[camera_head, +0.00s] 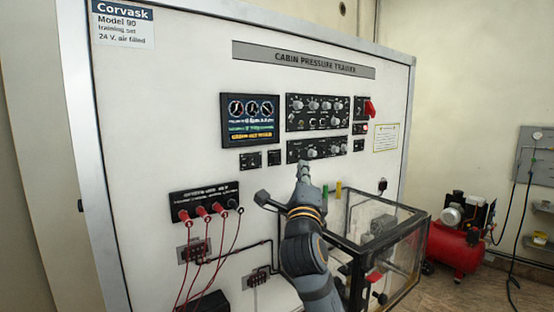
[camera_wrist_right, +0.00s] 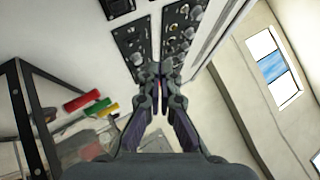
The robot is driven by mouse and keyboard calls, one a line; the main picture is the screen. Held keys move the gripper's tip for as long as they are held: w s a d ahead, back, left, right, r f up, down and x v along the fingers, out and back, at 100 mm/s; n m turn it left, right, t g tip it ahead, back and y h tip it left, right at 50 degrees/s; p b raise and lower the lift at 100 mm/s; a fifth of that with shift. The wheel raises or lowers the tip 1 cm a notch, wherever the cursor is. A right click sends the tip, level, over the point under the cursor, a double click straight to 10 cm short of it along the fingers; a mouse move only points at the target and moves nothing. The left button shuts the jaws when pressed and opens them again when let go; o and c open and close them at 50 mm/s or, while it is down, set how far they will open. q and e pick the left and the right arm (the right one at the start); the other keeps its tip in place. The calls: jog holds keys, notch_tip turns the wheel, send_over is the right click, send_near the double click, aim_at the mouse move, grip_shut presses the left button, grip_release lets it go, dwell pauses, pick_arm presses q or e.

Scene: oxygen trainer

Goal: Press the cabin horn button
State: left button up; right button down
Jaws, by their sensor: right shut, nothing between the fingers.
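The white trainer board (camera_head: 180,120) carries black control panels, including a larger knob panel (camera_head: 316,112) and a lower strip of knobs (camera_head: 322,149). The labels are too small to read, so I cannot tell which control is the cabin horn button. My right gripper (camera_head: 304,166) is shut and empty, its tips just below the lower strip in the head view. In the right wrist view the closed tips (camera_wrist_right: 159,69) point towards a knob panel (camera_wrist_right: 136,43); I cannot tell whether they touch it. My left gripper is not in view.
A clear box with a dark frame (camera_head: 388,236) stands out below the panels, right of my arm. Green and yellow pieces (camera_head: 338,189) show near it. Red plugs with cables (camera_head: 202,211) are lower left. A red compressor (camera_head: 455,245) stands right on the floor.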

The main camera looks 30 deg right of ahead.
aim_at(276, 159)
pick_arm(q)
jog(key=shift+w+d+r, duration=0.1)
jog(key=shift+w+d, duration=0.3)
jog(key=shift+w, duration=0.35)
pick_arm(e)
jog(key=w, duration=0.5)
jog(key=w+a, duration=0.1)
jog(key=w, duration=0.1)
jog(key=shift+w, duration=0.25)
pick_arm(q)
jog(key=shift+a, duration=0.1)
pick_arm(e)
jog(key=shift+d, duration=0.1)
pick_arm(q)
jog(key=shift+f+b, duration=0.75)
jog(key=shift+b, duration=0.15)
pick_arm(e)
jog(key=shift+w, duration=0.45)
